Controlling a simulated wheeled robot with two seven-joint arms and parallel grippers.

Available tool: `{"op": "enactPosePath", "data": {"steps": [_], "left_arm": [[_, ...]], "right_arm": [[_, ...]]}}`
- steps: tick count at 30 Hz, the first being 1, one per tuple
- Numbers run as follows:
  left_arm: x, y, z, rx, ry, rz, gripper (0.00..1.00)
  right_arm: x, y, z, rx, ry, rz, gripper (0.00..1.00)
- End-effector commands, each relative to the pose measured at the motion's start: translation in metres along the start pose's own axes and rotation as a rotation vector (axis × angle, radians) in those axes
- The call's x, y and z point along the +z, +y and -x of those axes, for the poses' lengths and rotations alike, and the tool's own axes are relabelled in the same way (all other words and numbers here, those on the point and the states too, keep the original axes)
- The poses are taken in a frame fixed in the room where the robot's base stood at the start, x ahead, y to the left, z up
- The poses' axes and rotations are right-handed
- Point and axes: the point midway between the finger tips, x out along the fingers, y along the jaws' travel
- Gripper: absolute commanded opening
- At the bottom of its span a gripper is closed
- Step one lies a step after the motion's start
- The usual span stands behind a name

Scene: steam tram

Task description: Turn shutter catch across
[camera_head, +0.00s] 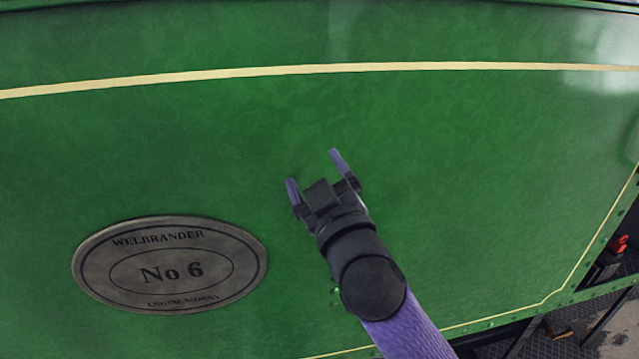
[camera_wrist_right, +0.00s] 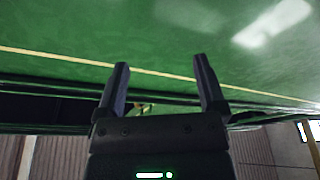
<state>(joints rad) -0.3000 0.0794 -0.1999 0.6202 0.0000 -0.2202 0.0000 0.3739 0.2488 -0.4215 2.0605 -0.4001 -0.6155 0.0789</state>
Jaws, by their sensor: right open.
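My right gripper (camera_head: 312,171) is open and empty in front of the green panel (camera_head: 450,150) in the head view, with its two fingers apart and pointing up. In the right wrist view the open gripper (camera_wrist_right: 161,82) points toward the green panel (camera_wrist_right: 150,30) and its cream line. A small brass-coloured piece (camera_wrist_right: 141,108) shows between the fingers near a dark ledge; it is too small to tell whether it is the shutter catch. No shutter catch can be made out in the head view. My left gripper is not in view.
An oval plate (camera_head: 170,265) reading "Welbrander No 6" is fixed on the panel left of my arm. A red-topped part (camera_head: 619,243) and dark metal flooring (camera_head: 565,330) show at the lower right.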

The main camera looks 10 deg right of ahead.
Motion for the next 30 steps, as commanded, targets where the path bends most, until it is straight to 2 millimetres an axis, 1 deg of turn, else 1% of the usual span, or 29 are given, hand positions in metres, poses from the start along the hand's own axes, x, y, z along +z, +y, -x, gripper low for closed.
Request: {"op": "enactPosePath", "data": {"steps": [1, 5, 17, 18, 19, 20, 22, 23, 24, 25, 26, 27, 28, 29, 30], "left_arm": [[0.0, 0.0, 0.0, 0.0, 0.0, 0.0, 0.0], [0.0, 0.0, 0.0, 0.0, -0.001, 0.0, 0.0], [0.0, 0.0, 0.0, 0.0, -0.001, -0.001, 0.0], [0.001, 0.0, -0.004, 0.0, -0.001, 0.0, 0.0], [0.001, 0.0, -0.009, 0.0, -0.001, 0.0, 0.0], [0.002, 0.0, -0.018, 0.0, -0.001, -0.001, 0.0], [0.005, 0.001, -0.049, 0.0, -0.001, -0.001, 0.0], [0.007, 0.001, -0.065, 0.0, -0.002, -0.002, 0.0], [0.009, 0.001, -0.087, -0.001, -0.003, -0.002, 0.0], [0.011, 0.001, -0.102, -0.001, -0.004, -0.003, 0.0], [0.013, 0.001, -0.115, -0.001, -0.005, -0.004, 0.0], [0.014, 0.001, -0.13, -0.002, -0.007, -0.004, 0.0], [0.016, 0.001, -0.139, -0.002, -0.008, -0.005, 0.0], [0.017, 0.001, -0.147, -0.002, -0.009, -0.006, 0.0], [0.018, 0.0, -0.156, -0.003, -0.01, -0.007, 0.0]], "right_arm": [[0.005, -0.002, 0.003, -0.004, -0.021, -0.01, 0.89], [0.011, -0.003, 0.005, -0.009, -0.048, -0.022, 0.89], [0.012, -0.004, 0.006, -0.009, -0.05, -0.022, 0.9], [0.019, -0.007, 0.006, -0.014, -0.059, -0.023, 0.9], [0.031, -0.014, 0.007, -0.022, -0.078, -0.025, 0.9], [0.05, -0.024, 0.009, -0.036, -0.108, -0.028, 0.9], [0.123, -0.063, 0.021, -0.089, -0.222, -0.043, 0.9], [0.164, -0.085, 0.031, -0.118, -0.287, -0.053, 0.9], [0.221, -0.116, 0.049, -0.161, -0.382, -0.069, 0.9], [0.262, -0.139, 0.066, -0.193, -0.453, -0.084, 0.9], [0.299, -0.159, 0.084, -0.221, -0.521, -0.097, 0.9], [0.342, -0.182, 0.108, -0.255, -0.602, -0.116, 0.9], [0.369, -0.197, 0.126, -0.277, -0.657, -0.128, 0.9], [0.392, -0.21, 0.144, -0.296, -0.708, -0.141, 0.9], [0.419, -0.226, 0.167, -0.318, -0.768, -0.156, 0.9]]}}
